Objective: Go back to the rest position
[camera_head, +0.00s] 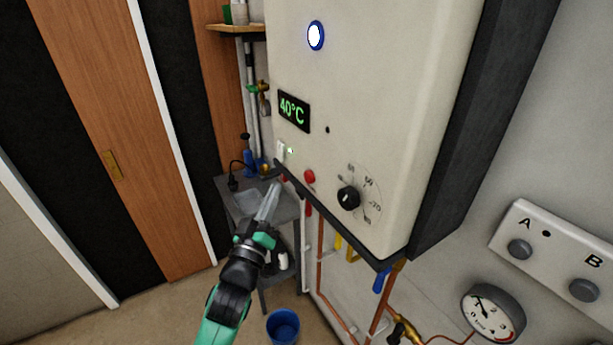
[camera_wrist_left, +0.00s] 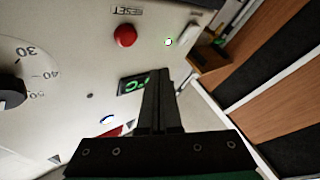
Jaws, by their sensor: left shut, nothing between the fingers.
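My left gripper (camera_head: 268,201) points up and away in the head view, just below and left of the boiler's lower front edge. It is shut and empty. In the left wrist view its closed fingers (camera_wrist_left: 162,85) stand in front of the boiler face and partly cover the green display (camera_wrist_left: 130,85). The white boiler (camera_head: 370,90) carries a display reading 40°C (camera_head: 293,110), a red button (camera_head: 310,176) and a black dial (camera_head: 348,197). The right gripper is not in view.
A grey side table (camera_head: 235,186) stands behind the gripper. A blue bucket (camera_head: 283,326) is on the floor. Copper pipes (camera_head: 320,260), a gauge (camera_head: 493,314) and an A/B knob panel (camera_head: 555,255) lie below and right of the boiler. Floor at lower left is clear.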

